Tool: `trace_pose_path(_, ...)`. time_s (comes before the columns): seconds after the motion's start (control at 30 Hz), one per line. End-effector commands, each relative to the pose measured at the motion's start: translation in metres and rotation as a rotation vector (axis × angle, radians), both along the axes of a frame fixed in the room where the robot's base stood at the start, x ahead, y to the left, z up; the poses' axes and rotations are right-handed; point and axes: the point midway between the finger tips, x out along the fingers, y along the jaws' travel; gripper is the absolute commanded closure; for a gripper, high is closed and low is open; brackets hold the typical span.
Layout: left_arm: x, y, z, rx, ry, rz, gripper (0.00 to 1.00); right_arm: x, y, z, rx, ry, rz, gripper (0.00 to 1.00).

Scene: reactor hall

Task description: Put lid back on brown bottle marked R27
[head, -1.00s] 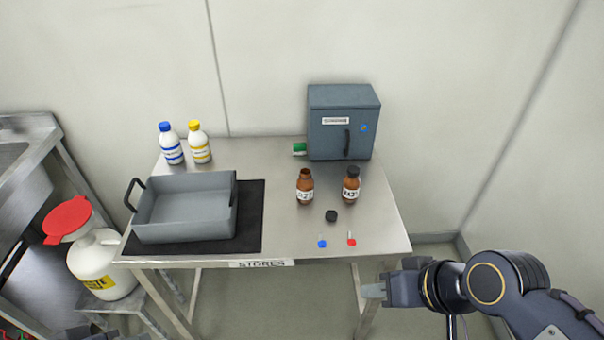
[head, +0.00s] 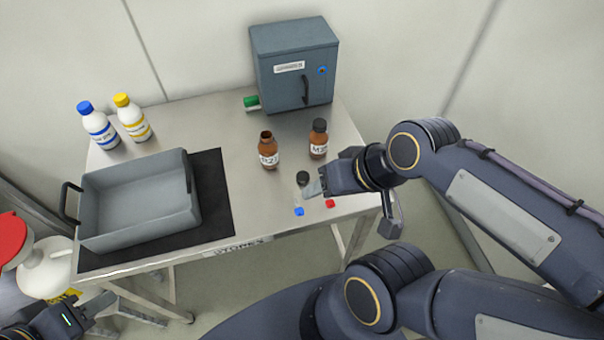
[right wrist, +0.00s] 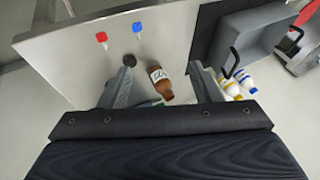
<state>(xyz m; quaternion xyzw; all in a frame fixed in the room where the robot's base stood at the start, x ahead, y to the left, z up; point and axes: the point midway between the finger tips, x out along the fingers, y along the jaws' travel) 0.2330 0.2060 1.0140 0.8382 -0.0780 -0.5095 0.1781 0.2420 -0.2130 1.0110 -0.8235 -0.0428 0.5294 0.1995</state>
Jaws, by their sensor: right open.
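The open brown bottle (head: 268,153) stands upright on the steel table; its label is partly readable and ends in 27. It also shows between the fingers in the right wrist view (right wrist: 160,84). A black lid (head: 302,178) lies on the table in front of it, and shows near one fingertip in the right wrist view (right wrist: 129,60). A second brown bottle (head: 318,140), black-capped, stands to the right. My right gripper (head: 315,188) is open and empty beside the lid, apart from both bottles. My left gripper (head: 102,304) is low at the left; its jaw gap is unclear.
A blue item (head: 298,211) and a red item (head: 330,204) lie near the table's front edge. A grey tray (head: 140,235) sits on a black mat (head: 214,195). Two white bottles (head: 98,128) (head: 133,122) and a grey cabinet (head: 292,65) stand at the back.

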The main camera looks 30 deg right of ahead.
Motion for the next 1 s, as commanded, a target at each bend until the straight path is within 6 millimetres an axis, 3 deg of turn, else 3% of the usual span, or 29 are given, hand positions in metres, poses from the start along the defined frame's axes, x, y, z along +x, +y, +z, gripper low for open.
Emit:
trace_pose_path(0.23, 0.0, 0.0, 0.023, 0.0, 0.0, 0.0, 0.64, 0.062, -0.03, -0.008, -0.017, 0.309, -0.397, 0.43)
trace_pose_path(0.5, 0.0, 0.0, 0.041, 0.0, 0.0, 0.0, 0.64, 0.134, -0.042, -0.063, -0.028, 0.519, -0.866, 0.43)
trace_pose_path(0.7, 0.0, 0.0, 0.046, 0.0, 0.0, 0.0, 0.64, 0.156, -0.04, -0.095, -0.016, 0.567, -1.042, 0.43)
trace_pose_path(1.0, 0.0, 0.0, 0.046, 0.0, 0.0, 0.0, 0.64, 0.16, -0.04, -0.101, -0.011, 0.573, -1.077, 0.43)
